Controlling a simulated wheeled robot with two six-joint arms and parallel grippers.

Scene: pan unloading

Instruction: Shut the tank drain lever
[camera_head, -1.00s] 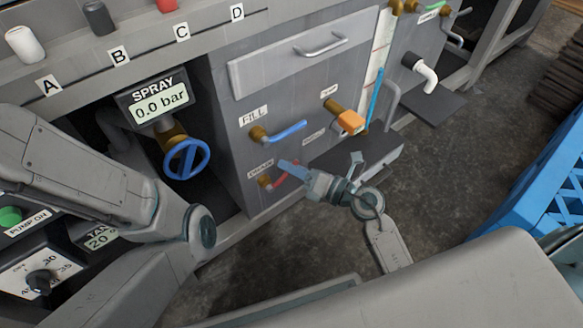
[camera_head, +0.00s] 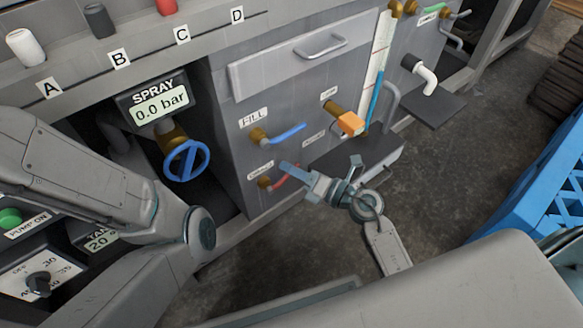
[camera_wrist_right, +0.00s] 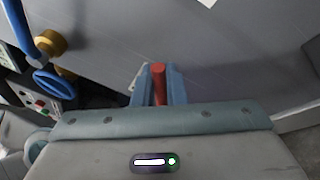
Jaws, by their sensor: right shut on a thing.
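The drain lever is a red handle (camera_head: 279,182) on a brass valve (camera_head: 265,182), low on the grey tank cabinet under a small label. My right gripper (camera_head: 287,167) is at the handle and partly covers it in the head view. In the right wrist view the red handle (camera_wrist_right: 158,82) lies between the two blue-grey fingers of my right gripper (camera_wrist_right: 158,88), which are shut on it. My left arm is at the left of the head view, but no left fingertips show.
The blue fill lever (camera_head: 288,132) is just above the right gripper. An orange-handled valve (camera_head: 350,123) sits to its right. A blue spray handwheel (camera_head: 186,160) is at the left. A grey ledge (camera_head: 385,158) juts out at the cabinet's foot, with open floor beyond.

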